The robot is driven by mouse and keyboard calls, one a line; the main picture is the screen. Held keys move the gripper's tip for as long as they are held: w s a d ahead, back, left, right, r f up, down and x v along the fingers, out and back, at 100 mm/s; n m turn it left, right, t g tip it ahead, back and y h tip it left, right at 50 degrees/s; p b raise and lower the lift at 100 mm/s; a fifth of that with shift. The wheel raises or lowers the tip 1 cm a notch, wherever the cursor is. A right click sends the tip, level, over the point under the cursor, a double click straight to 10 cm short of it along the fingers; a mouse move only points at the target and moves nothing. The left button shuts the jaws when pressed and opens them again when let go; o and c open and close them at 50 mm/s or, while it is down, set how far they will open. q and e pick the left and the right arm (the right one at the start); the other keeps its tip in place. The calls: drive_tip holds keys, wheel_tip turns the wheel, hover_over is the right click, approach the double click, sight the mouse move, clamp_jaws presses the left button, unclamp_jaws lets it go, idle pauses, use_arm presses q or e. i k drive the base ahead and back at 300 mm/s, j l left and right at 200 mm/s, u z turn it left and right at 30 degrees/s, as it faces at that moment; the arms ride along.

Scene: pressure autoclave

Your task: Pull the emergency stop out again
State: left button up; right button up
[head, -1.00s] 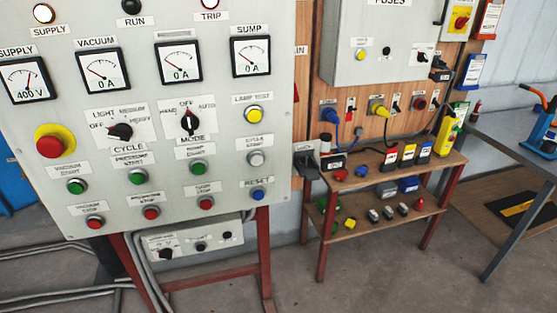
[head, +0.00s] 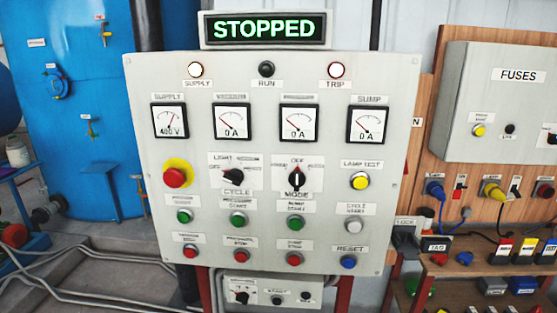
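The emergency stop is a red mushroom button (head: 175,177) on a yellow round plate, at the left of the grey control panel (head: 390,100). From this angle I cannot tell whether it is pushed in or out. A display (head: 264,29) above the panel reads STOPPED in green. The SUPPLY lamp (head: 196,70) and the TRIP lamp (head: 337,70) look pale and lit; the RUN lamp (head: 266,69) is dark. Neither of my grippers is in view.
Black selector knobs, CYCLE (head: 233,177) and MODE (head: 296,179), sit right of the stop. A blue vessel (head: 80,100) stands at left. A wooden shelf (head: 450,268) with small parts stands at right. Nothing blocks the panel's front.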

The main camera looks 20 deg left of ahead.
sight(173, 179)
drive_tip(key=u, duration=1.3)
